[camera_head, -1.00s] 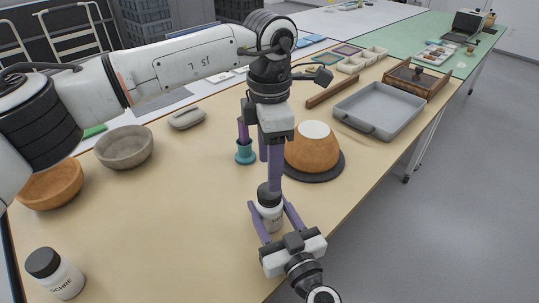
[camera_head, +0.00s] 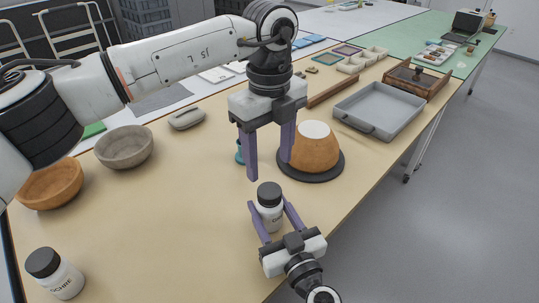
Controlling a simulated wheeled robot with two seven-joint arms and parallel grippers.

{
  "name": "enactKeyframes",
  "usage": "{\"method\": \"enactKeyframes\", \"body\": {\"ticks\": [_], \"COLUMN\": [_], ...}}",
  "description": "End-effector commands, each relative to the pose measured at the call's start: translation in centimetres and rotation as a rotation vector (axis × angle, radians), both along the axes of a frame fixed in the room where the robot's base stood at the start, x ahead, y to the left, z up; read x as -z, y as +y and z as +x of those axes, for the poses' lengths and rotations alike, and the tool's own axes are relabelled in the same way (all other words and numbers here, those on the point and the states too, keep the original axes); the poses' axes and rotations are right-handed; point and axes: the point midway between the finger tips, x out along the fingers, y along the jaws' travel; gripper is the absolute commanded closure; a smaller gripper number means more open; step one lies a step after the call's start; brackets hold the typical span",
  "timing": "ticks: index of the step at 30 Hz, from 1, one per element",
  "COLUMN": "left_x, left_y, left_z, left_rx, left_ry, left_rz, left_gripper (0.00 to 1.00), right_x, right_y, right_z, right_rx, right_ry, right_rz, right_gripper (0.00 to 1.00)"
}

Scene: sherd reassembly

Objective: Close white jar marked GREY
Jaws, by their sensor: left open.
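The white jar (camera_head: 269,216) stands upright near the table's front edge, its dark lid (camera_head: 269,190) sitting level on top. Its label is too small to read. My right gripper (camera_head: 269,204) has a purple finger on either side of the jar's body and appears shut on it. My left gripper (camera_head: 268,167) is open and empty, pointing down above the lid and clear of it.
A second white jar with a dark lid, marked OCHRE (camera_head: 62,279), stands at front left. Right behind my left gripper, an orange-brown pot (camera_head: 316,153) sits on a dark disc (camera_head: 322,175). A teal holder (camera_head: 239,154) is partly hidden. Bowls (camera_head: 124,148) stand left.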

Motion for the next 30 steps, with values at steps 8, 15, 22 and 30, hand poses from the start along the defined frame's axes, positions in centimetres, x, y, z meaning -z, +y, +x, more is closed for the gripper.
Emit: {"method": "enactKeyframes", "body": {"ticks": [8,15,22,30], "left_x": [-0.1,0.0,2.2,6.3], "left_y": [0.0,0.0,0.0,0.0], "left_z": [0.0,0.0,-0.1,0.0], "left_rx": [-0.101,-0.098,-0.097,-0.098], "left_ry": [0.000,0.000,0.003,0.002], "left_rz": [0.000,0.000,0.001,0.001], "left_gripper": [0.44,0.44,0.44,0.44], "right_x": [0.0,0.0,0.0,0.0], "right_y": [0.0,0.0,0.0,0.0], "right_z": [0.0,0.0,0.0,0.0], "right_rx": [0.000,0.000,0.000,0.000], "right_ry": [0.000,0.000,0.000,0.000], "right_rz": [0.000,0.000,0.000,0.000], "right_gripper": [1.00,1.00,1.00,1.00]}}
